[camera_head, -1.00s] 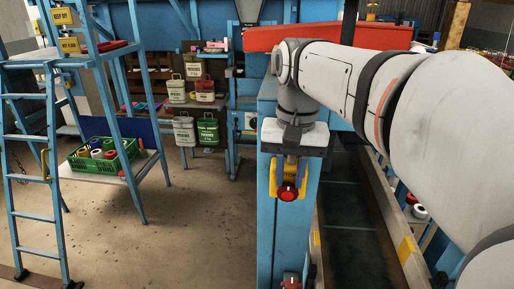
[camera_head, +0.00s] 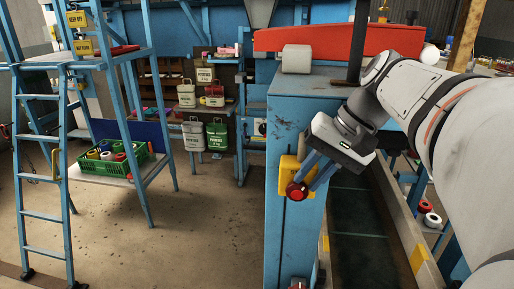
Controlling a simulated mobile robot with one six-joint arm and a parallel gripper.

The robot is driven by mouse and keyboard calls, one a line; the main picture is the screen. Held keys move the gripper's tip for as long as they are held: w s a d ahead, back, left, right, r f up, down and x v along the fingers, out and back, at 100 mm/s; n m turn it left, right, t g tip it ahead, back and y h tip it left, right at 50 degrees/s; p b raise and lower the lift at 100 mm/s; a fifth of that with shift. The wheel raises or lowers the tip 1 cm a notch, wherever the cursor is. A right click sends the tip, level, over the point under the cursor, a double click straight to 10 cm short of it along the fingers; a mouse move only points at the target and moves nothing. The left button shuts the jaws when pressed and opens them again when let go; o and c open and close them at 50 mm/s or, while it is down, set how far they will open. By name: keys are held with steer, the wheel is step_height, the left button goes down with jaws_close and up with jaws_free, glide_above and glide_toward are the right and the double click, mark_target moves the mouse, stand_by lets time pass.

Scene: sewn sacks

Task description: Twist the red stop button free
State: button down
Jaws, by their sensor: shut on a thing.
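The red stop button (camera_head: 296,191) sits on a yellow box (camera_head: 288,168) on the front face of a blue post (camera_head: 290,235). My gripper (camera_head: 301,186) comes down at a slant from the upper right. Its two blue fingers are shut on the red button, one on each side. The white gripper body is tilted and covers part of the post's right edge. Whether the button has turned or sprung out cannot be told at this size.
A conveyor (camera_head: 358,225) runs along the right of the post. A second red part (camera_head: 297,284) shows low on the post.

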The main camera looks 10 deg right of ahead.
steer(key=shift+s+d+f+t+y+b, duration=0.1)
steer(key=shift+d+f+t+y+b, duration=0.1)
steer(key=shift+f+y+b, duration=0.25)
steer(key=shift+s+d+f+t+y+b, duration=0.1)
steer(key=shift+d+f+t+y+b, duration=0.1)
steer(key=shift+y, duration=0.45)
steer(key=c, duration=1.7)
jaws_free()
steer(key=shift+o, duration=1.3)
steer(key=shift+w+a, duration=0.1)
steer(key=shift+w, duration=0.1)
steer(key=shift+r, duration=0.15)
steer(key=v, duration=0.8)
